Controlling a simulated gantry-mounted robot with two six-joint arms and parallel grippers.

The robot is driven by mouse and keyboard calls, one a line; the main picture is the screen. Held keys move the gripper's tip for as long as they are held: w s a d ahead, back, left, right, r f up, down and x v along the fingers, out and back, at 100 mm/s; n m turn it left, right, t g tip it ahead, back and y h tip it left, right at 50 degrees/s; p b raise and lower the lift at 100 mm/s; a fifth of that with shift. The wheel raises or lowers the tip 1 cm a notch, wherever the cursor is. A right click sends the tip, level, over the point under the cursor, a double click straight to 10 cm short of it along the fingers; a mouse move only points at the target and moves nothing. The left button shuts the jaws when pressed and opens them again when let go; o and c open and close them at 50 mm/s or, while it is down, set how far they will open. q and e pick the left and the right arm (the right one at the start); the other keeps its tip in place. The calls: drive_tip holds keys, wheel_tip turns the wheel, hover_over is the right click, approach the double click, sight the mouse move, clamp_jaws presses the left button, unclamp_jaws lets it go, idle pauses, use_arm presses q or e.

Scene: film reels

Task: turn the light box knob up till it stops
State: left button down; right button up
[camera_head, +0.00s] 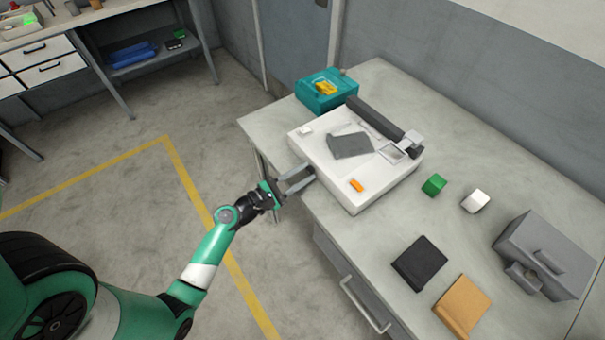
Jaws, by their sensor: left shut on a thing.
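The light box (345,190) is a white, flat box on the grey workbench. Its knob (308,171) is a small dark shape on the front-left side, mostly hidden between my fingers. My left gripper (304,177) reaches in from the left, level with that side, and its two grey fingers are closed on the knob. How far the knob is turned cannot be seen. My right gripper is not in view.
On the light box lie a dark grey piece (350,145), an orange piece (357,185) and a dark bar (380,122). A teal box (325,92) stands behind. Green (434,185) and white (475,201) blocks and a grey case (540,255) stand right.

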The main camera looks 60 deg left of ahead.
use_arm(q)
drive_tip(key=c, duration=0.6)
unclamp_jaws()
drive_tip(key=s, duration=0.3)
drive_tip(key=s+d, duration=0.1)
drive_tip(key=s, duration=0.3)
drive_tip(key=s+d, duration=0.1)
drive_tip(key=s, duration=0.3)
drive_tip(key=shift+s, duration=0.2)
